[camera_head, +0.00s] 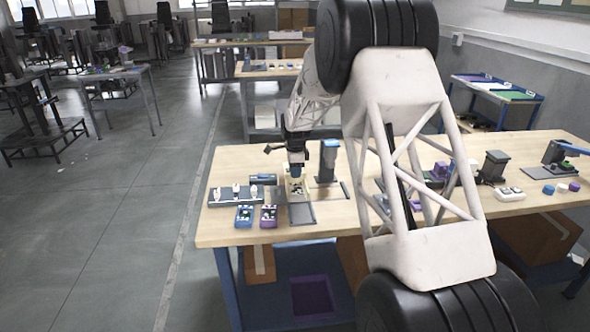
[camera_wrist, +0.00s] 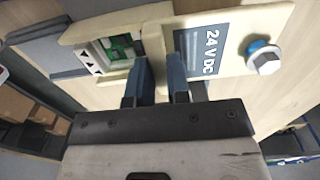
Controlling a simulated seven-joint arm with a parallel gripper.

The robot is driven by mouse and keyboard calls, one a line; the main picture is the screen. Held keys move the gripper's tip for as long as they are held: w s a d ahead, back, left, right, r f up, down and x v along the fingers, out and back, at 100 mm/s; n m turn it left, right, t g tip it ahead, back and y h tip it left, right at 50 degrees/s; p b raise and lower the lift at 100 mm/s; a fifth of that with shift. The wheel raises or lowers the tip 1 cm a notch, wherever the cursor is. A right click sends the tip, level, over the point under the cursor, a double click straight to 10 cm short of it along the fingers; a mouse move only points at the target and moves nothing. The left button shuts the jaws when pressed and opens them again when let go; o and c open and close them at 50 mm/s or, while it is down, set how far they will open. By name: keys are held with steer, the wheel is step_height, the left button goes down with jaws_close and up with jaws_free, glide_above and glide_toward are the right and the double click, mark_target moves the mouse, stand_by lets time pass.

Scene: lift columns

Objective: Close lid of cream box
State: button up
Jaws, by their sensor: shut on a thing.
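The cream box (camera_head: 294,189) stands on the wooden table, below my gripper (camera_head: 297,172) in the head view. In the wrist view the cream box (camera_wrist: 78,42) has an opening on the left with green parts inside and black arrow marks on its edge.
A grey tray (camera_head: 235,196) with white pieces, a blue box (camera_head: 244,216) and a purple box (camera_head: 268,215) sit left of the cream box. A dark stand with a blue top (camera_head: 329,162) is close on the right. A grey plate (camera_head: 301,213) lies in front.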

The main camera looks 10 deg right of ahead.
mark_target(299, 193)
steer(key=shift+s, duration=4.5)
steer(key=o, duration=0.7)
steer(key=shift+r, duration=0.15)
steer(key=shift+r, duration=2.85)
